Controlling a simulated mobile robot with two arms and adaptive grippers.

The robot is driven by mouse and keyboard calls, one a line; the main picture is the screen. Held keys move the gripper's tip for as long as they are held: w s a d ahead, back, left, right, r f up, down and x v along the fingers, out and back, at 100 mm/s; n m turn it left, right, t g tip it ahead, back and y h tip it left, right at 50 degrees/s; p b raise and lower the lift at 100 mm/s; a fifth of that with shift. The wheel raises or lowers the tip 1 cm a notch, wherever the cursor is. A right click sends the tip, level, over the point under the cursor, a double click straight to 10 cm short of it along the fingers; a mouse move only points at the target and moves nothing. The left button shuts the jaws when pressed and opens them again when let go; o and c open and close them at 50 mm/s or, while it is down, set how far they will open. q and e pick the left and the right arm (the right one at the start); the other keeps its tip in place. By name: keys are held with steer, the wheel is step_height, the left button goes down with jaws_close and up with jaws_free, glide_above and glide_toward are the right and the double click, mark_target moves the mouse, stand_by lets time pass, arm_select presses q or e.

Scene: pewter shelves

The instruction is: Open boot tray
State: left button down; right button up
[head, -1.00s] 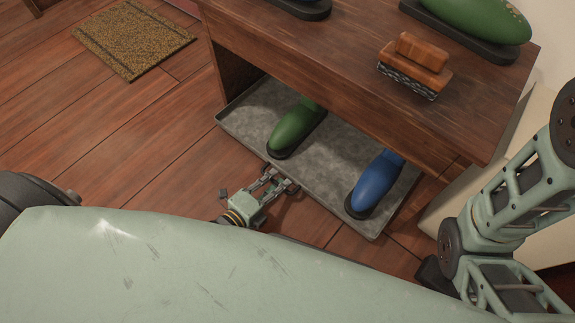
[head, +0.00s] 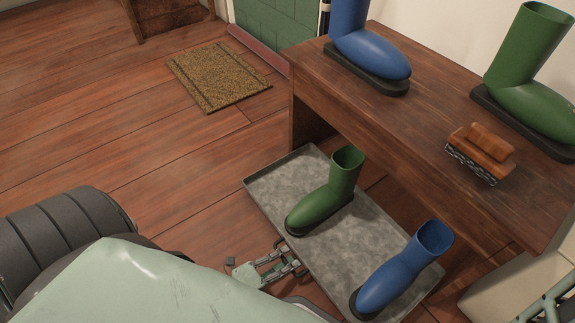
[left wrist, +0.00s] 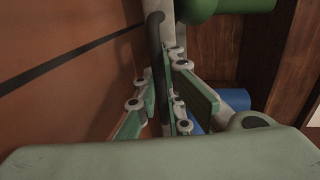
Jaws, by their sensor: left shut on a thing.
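The boot tray (head: 346,242) is a shallow grey metal tray on the floor, largely out from under the wooden bench. A green boot (head: 325,203) and a blue boot (head: 397,277) stand on it.
The wooden bench (head: 400,125) holds another blue boot (head: 372,52), another green boot (head: 535,105) and a brush (head: 480,152). A brown doormat (head: 218,76) lies at the back left. The plank floor left of the tray is clear.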

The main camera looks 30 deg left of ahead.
arm_select(q)
steer(key=shift+s+a, duration=0.1)
steer(key=shift+s, duration=0.2)
steer(key=c, duration=1.8)
jaws_free()
steer(key=shift+c, duration=0.2)
